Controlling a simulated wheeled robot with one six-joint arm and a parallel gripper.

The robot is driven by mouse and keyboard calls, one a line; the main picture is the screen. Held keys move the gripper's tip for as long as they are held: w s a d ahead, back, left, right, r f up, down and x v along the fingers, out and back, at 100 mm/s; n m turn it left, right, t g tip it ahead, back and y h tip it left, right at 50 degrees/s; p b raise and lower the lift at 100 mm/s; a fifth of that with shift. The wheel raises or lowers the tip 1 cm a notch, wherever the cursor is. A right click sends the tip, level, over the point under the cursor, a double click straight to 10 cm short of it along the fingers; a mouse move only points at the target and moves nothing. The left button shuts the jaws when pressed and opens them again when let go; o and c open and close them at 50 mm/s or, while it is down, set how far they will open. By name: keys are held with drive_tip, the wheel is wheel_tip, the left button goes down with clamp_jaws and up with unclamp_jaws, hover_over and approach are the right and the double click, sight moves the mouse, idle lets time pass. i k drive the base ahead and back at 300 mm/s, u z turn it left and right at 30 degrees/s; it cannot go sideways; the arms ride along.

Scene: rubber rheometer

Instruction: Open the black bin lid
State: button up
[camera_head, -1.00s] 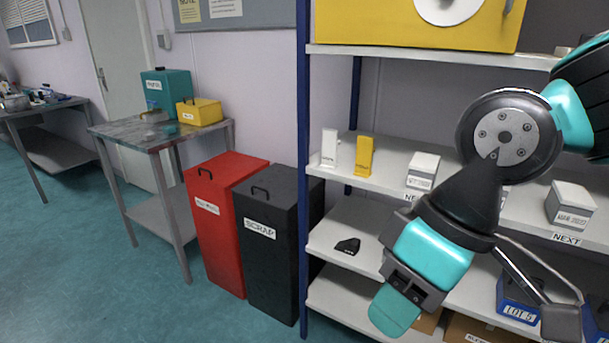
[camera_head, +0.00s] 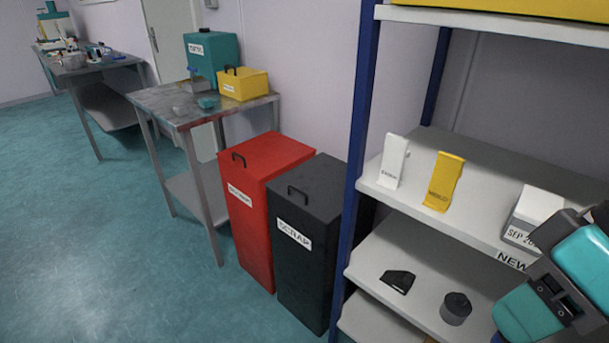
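The black bin (camera_head: 301,262) stands on the floor with a white label that reads SCRAP. Its lid (camera_head: 322,185) is down flat on top and carries a dark handle (camera_head: 298,195). My gripper (camera_head: 535,318) is at the lower right, in front of the shelves, well to the right of the bin and apart from it. The tips of its fingers are not clear, so I cannot tell if it is open.
A red bin (camera_head: 247,225) stands against the black bin's left side. A blue shelf post (camera_head: 358,150) rises just right of it. The shelf (camera_head: 480,215) holds small boxes. A metal table (camera_head: 165,105) is at the left. The floor (camera_head: 100,260) in front is clear.

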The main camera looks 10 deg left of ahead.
sight(317, 185)
drive_tip(key=u, duration=0.25)
drive_tip(key=i, duration=0.65)
drive_tip(key=u, duration=1.1)
drive_tip(key=i, duration=0.5)
drive_tip(key=u, duration=0.5)
